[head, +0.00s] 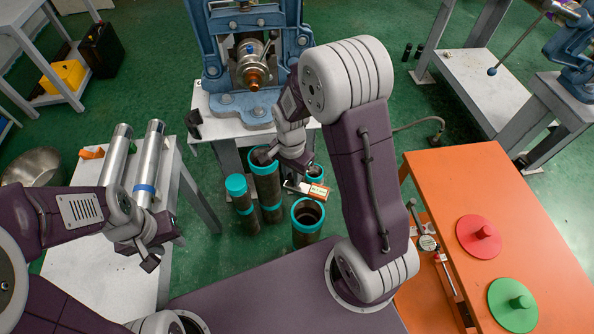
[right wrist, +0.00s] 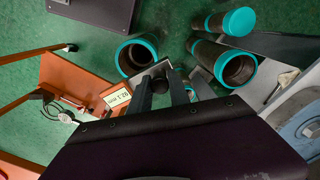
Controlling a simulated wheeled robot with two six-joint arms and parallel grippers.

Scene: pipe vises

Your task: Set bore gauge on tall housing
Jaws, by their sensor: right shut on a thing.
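The tall housing (head: 265,185) is a dark pipe with teal bands, upright on the floor; its teal rim (right wrist: 237,62) shows in the right wrist view. I cannot tell whether this piece belongs to the bore gauge. A dial gauge (head: 428,243) lies at the left side of the orange table. My left gripper (head: 143,256) looks open and empty over the grey bench.
Shorter teal-rimmed pipes (head: 306,218) stand close around the tall housing, with a labelled piece (head: 318,191) between them. A blue vise (head: 245,105) stands behind. The orange table (head: 540,225) carries a red disc (head: 479,237) and a green disc (head: 513,305). Metal tubes (head: 148,165) lie on the grey bench.

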